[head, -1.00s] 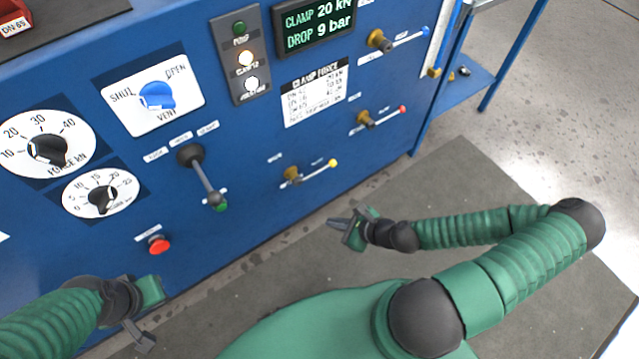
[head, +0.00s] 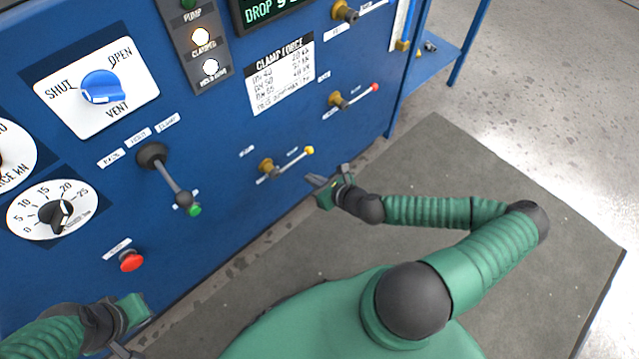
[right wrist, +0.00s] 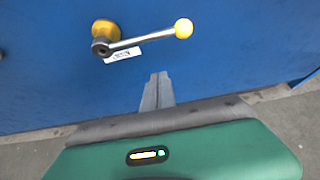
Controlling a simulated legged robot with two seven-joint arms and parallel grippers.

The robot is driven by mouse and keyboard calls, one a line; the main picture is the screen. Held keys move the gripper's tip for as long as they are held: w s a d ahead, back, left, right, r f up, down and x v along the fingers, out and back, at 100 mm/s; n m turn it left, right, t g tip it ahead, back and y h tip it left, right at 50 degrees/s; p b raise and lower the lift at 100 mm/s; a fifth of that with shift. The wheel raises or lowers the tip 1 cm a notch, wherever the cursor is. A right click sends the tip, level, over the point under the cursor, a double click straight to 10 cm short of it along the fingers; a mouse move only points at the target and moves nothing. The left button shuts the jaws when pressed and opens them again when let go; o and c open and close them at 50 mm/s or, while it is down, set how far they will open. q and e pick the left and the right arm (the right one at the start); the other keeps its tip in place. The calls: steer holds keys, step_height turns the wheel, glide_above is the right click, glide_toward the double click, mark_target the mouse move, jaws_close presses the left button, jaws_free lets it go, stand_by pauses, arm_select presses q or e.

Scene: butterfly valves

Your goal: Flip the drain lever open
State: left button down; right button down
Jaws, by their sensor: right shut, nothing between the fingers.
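A short metal lever with a yellow ball tip (head: 293,162) sits on a brass valve low on the blue panel. Its labels are too small to read, so I cannot confirm it is the drain lever. In the right wrist view the lever (right wrist: 145,40) points right from its hub, slightly upward. My right gripper (head: 314,182) is shut and empty, just below and right of the yellow tip in the head view. In the right wrist view its fingertips (right wrist: 157,77) are below the lever, with no visible contact. My left gripper (head: 130,330) is at the lower left, partly cut off.
A red-tipped lever (head: 355,96) and another brass valve (head: 344,12) are higher on the panel. A black lever with a green tip (head: 172,180) and a red button (head: 130,260) are to the left. The grey floor mat (head: 440,160) is clear at right.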

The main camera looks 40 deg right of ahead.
mark_target(292, 163)
steer(key=w, duration=0.1)
steer(key=w+r+b, duration=0.1)
steer(key=w, duration=0.2)
steer(key=shift+w+a+r+b, duration=0.2)
steer(key=shift+r+b, duration=0.1)
steer(key=shift+r, duration=0.1)
steer(key=shift+s+d, duration=0.1)
